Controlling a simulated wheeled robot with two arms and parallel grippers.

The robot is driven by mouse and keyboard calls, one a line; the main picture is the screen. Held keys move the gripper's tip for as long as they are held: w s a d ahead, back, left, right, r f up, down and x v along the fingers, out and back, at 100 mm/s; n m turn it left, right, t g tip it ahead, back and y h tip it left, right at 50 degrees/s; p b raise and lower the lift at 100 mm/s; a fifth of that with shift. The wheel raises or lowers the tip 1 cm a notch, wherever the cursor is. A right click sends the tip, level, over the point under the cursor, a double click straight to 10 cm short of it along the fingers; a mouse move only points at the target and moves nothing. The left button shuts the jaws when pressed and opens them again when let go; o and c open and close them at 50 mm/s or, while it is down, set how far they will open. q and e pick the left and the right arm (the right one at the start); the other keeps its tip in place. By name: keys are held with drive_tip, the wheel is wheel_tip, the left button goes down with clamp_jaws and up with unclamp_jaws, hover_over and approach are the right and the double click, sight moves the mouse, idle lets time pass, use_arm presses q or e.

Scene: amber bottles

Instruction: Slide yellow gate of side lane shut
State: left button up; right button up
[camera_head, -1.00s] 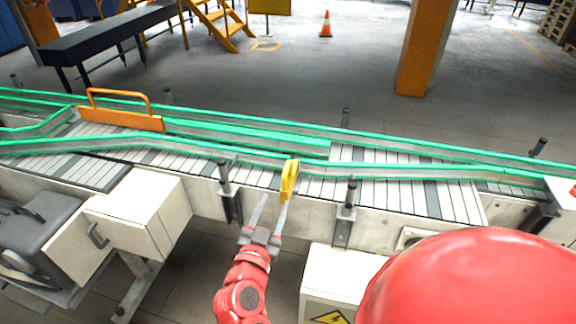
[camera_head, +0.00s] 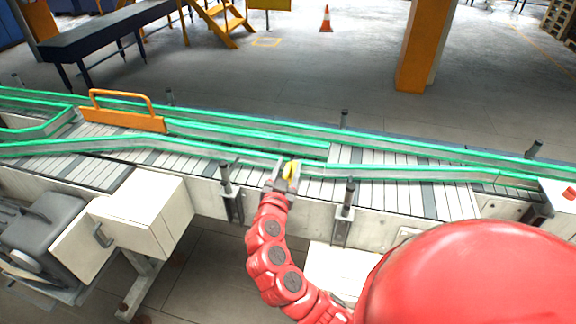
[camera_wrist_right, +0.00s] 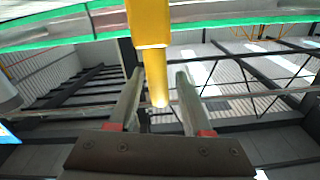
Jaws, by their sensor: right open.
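A yellow handle (camera_head: 292,168) sticks out at the near green rail of the conveyor, partly hidden behind my right gripper (camera_head: 286,178). In the right wrist view the yellow handle (camera_wrist_right: 149,28) hangs down from the top, its lower end between the two fingertips. My right gripper (camera_wrist_right: 158,88) is open there, a finger on each side, with gaps visible. An orange plate gate with a looped handle (camera_head: 122,122) stands across the lane at the left. My left gripper is not in view.
Green-edged rails (camera_head: 420,172) run along the slatted conveyor. Dark posts (camera_head: 347,198) on brackets stand along its near side, one on either side of my right gripper. A cream box (camera_head: 148,212) projects at the left. The floor beyond the conveyor is largely clear.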

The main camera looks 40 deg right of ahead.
clamp_jaws()
idle(1.4)
